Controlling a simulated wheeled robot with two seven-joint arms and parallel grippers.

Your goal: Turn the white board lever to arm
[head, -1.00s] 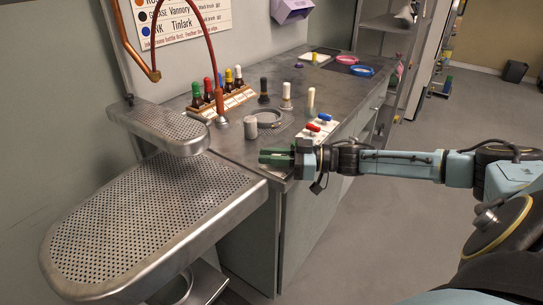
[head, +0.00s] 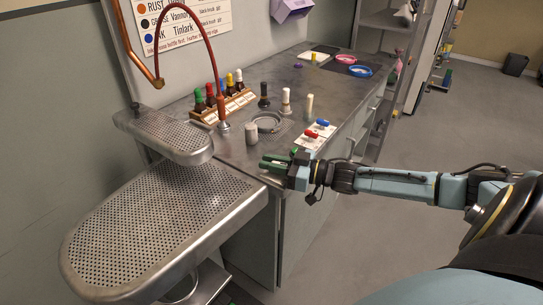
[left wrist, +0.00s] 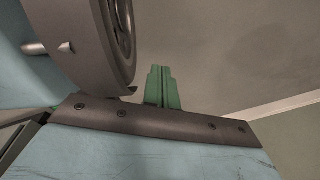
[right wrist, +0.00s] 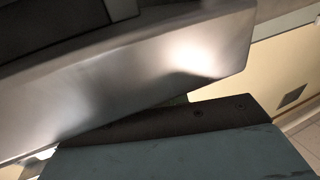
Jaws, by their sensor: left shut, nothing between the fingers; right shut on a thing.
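A white board (head: 311,143) lies on the steel counter near its front edge. Two levers show on it, one with a red handle (head: 312,134) and one with a blue handle (head: 323,122); any lettering is too small to read. My right gripper (head: 274,163) has green fingers pointing left, at the counter's front edge, left of and nearer than the board. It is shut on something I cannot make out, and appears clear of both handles. My left gripper (left wrist: 162,88) is shut and empty in the left wrist view.
A perforated steel board (head: 160,225) and a smaller one (head: 170,135) stand at the left. Open floor lies at right.

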